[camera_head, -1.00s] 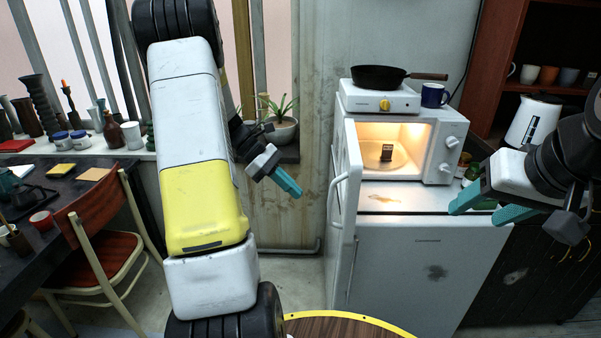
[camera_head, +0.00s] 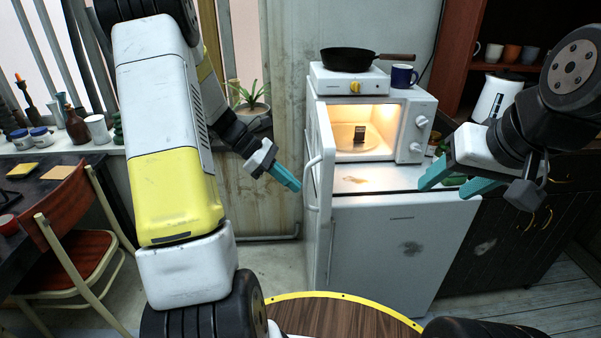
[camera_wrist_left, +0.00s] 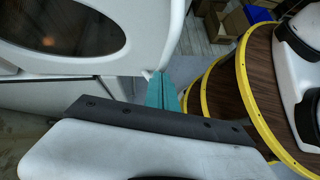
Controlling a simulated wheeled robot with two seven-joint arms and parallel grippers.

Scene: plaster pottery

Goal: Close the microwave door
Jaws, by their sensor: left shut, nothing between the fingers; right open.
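The microwave (camera_head: 412,118) stands on a small white fridge, its cavity lit, with a small dark box (camera_head: 359,134) inside. Its door (camera_head: 322,140) is open, swung out toward me at the left side, with a handle (camera_head: 313,180) on its outer face. My left gripper (camera_head: 296,186) is shut and empty, just left of the door and close to the handle. In the left wrist view the teal fingertips (camera_wrist_left: 158,78) are together by the door's edge (camera_wrist_left: 120,66); whether they touch it I cannot tell. My right gripper (camera_head: 439,192) is open and empty, in front of the fridge's right side.
A white hot plate (camera_head: 335,82) with a black pan (camera_head: 345,60) and a blue mug (camera_head: 404,76) sit on the microwave. A potted plant (camera_head: 250,106) stands on the sill behind my left gripper. A kettle (camera_head: 490,100) is at the right.

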